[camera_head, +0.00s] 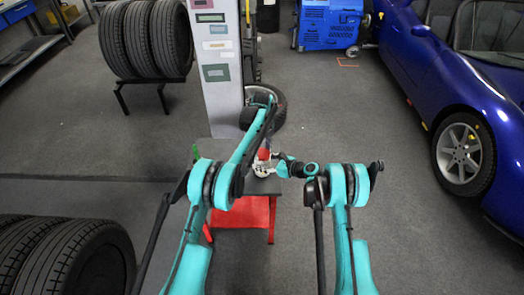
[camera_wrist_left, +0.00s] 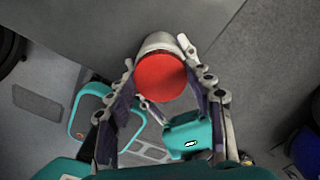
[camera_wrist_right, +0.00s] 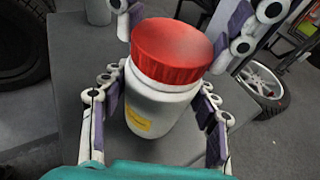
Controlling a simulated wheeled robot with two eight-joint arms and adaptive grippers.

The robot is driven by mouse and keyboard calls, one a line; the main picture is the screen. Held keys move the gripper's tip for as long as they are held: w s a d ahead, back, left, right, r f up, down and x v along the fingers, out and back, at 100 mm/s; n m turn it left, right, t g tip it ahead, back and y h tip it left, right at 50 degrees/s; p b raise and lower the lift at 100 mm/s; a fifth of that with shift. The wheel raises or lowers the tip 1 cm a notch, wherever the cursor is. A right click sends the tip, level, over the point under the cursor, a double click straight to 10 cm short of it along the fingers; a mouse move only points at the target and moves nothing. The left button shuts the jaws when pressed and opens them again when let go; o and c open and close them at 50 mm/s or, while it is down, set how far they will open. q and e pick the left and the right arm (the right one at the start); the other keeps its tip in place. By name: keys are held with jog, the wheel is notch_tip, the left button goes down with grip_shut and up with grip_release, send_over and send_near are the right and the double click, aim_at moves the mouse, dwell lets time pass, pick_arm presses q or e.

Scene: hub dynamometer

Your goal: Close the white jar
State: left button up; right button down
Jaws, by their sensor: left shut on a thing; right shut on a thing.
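The white jar (camera_wrist_right: 150,118), with a yellow label, stands upright in the right wrist view. Its red lid (camera_wrist_right: 172,48) sits on top; I cannot tell how tightly. The lid also shows in the left wrist view (camera_wrist_left: 160,77) and small in the head view (camera_head: 263,154). My right gripper (camera_wrist_right: 160,98) is shut on the jar's body, one finger on each side. My left gripper (camera_wrist_left: 167,76) is shut on the lid, its fingers on either side. In the head view, the arms partly hide the jar and both grippers.
The jar is at a small grey-topped table (camera_head: 264,185) with a red base (camera_head: 240,220). A tall grey post (camera_head: 217,70) stands behind it. Tires (camera_head: 145,40) rest on a rack at the back left, and a blue car (camera_head: 450,80) stands at the right.

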pick_arm(q)
jog(key=m, duration=1)
jog(key=shift+d, duration=0.15)
jog(key=o, duration=0.7)
jog(key=shift+r, duration=2.25)
